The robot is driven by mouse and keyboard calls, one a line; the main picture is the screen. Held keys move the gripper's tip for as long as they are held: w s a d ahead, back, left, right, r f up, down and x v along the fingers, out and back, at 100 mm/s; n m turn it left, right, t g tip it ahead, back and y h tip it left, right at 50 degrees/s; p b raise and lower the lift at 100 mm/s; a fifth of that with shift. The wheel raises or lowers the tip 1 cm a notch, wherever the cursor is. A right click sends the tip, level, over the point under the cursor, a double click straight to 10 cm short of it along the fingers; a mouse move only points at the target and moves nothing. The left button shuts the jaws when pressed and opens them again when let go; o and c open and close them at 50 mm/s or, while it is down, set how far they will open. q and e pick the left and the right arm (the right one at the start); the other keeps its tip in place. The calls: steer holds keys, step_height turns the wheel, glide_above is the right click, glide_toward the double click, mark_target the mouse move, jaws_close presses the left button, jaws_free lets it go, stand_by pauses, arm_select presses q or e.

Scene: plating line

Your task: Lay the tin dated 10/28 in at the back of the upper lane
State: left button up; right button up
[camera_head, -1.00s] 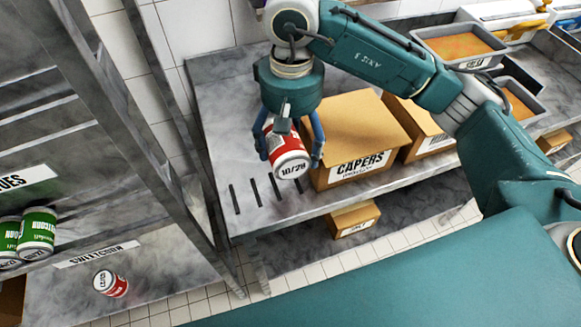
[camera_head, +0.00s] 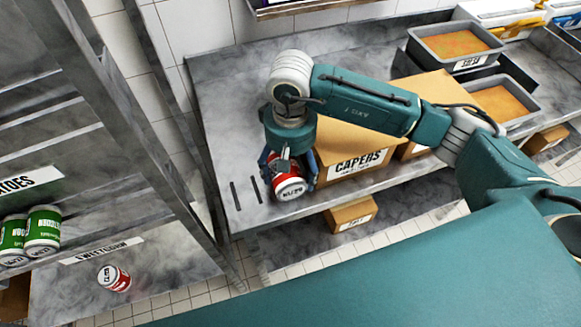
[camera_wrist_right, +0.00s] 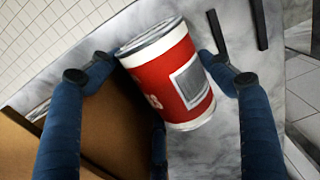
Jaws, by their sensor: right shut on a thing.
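My right gripper (camera_head: 290,190) is shut on a red and white tin (camera_head: 288,183), low over the front of the grey counter. The date on its end reads 10/28 in the earlier head view and is hard to read now. In the right wrist view the tin (camera_wrist_right: 172,75) lies tilted between the blue fingers. I cannot tell whether it touches the counter. The rack's upper lane (camera_head: 85,182) carries a label ending in "TOES" and holds green tins (camera_head: 42,230) at left. A red tin (camera_head: 114,278) lies on the lower lane, labelled SWEETCORN (camera_head: 102,250). My left gripper is out of view.
A CAPERS box (camera_head: 350,163) stands right beside the held tin. Dark bars (camera_head: 236,196) mark the counter to its left. Metal trays (camera_head: 455,45) of orange food stand at the back right. A rack post (camera_head: 190,190) stands between rack and counter.

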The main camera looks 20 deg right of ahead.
steer(key=shift+f, duration=0.15)
steer(key=o, duration=1.7)
steer(key=shift+o, duration=0.2)
steer(key=shift+p, duration=0.45)
steer(key=shift+a+r, duration=0.1)
steer(key=shift+r, duration=0.15)
step_height(320, 180, up, 4)
steer(key=b, duration=0.3)
steer(key=shift+r+b, duration=0.2)
steer(key=shift+b, duration=0.15)
step_height(320, 180, up, 5)
steer(key=shift+r+b, duration=0.2)
steer(key=shift+b, duration=0.1)
steer(key=shift+s+r, duration=0.1)
steer(key=shift+r, duration=0.2)
